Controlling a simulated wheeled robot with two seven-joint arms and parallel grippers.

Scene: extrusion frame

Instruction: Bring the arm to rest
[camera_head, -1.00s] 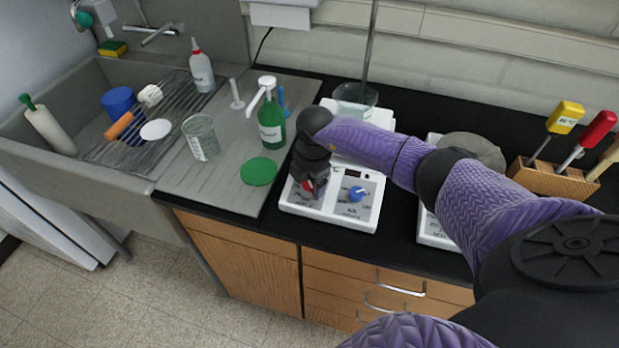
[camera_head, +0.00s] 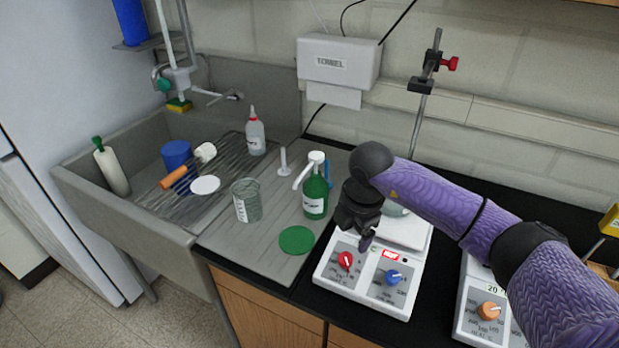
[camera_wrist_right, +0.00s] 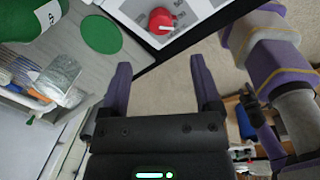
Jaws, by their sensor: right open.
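My right gripper (camera_head: 364,238) hangs from the purple right arm in the head view, just above and behind the front panel of a white hotplate (camera_head: 343,285). In the right wrist view the two purple fingers of the right gripper (camera_wrist_right: 160,75) stand wide apart with nothing between them. The hotplate's red knob (camera_wrist_right: 161,20) lies beyond the fingertips there, and it also shows in the head view (camera_head: 346,261). A blue knob (camera_head: 392,277) sits to its right.
A green pump bottle (camera_head: 316,195), a green disc (camera_head: 296,240) and a glass beaker (camera_head: 246,201) stand left of the hotplate. A second device with an orange knob (camera_head: 489,311) is on the right. A stand rod (camera_head: 417,125) rises behind. The floor in front is open.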

